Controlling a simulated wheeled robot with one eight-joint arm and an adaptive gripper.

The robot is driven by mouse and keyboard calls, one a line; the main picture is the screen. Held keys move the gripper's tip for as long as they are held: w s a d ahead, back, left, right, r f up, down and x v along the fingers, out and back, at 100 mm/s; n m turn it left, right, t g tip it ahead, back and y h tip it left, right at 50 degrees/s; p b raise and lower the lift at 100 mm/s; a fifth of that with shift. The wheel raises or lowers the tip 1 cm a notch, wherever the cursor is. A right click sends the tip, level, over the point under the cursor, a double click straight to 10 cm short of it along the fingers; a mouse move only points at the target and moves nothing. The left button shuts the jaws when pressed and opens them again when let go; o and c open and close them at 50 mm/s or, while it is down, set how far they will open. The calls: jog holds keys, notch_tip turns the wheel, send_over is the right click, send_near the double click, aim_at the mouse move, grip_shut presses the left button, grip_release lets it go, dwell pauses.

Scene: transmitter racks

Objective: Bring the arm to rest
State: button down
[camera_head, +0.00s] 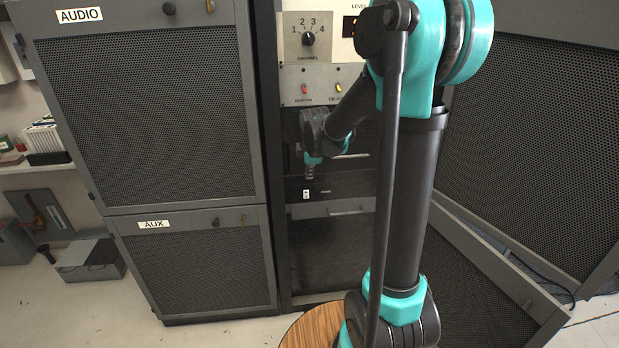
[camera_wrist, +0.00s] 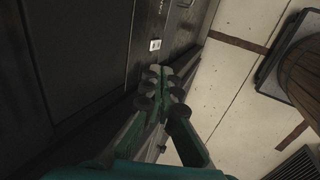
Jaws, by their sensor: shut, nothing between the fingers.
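My gripper (camera_wrist: 160,85) is shut and empty in the wrist view, its dark fingertips together. In the head view my gripper (camera_head: 310,174) hangs pointing down in front of the open middle rack, just above a small white switch plate (camera_head: 306,194). The plate also shows in the wrist view (camera_wrist: 155,45), beyond the fingertips. My dark and teal arm rises at the right of centre in the head view and bends down to the left toward the rack. It hides part of the rack's right side.
An AUDIO cabinet (camera_head: 150,110) and an AUX cabinet (camera_head: 195,262) stand at left. A channel dial (camera_head: 308,39) and small switches are on the panel above my gripper. Open mesh doors (camera_head: 535,140) stand at right. A round wooden top (camera_head: 312,328) is at the bottom.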

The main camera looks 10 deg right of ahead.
jog(key=s+d+f+m, duration=0.2)
jog(key=s+m, duration=0.4)
jog(key=s, duration=0.3)
jog(key=s+d+f+m, duration=0.1)
jog(key=s+f+m, duration=0.1)
jog(key=s+m, duration=0.4)
jog(key=s+d+f+m, duration=0.2)
jog(key=s+m, duration=0.4)
jog(key=s, duration=0.7)
jog(key=shift+s+d+f+g, duration=0.15)
jog(key=shift+d+f+g, duration=0.15)
jog(key=shift+f, duration=0.2)
jog(key=c, duration=2.2)
grip_release()
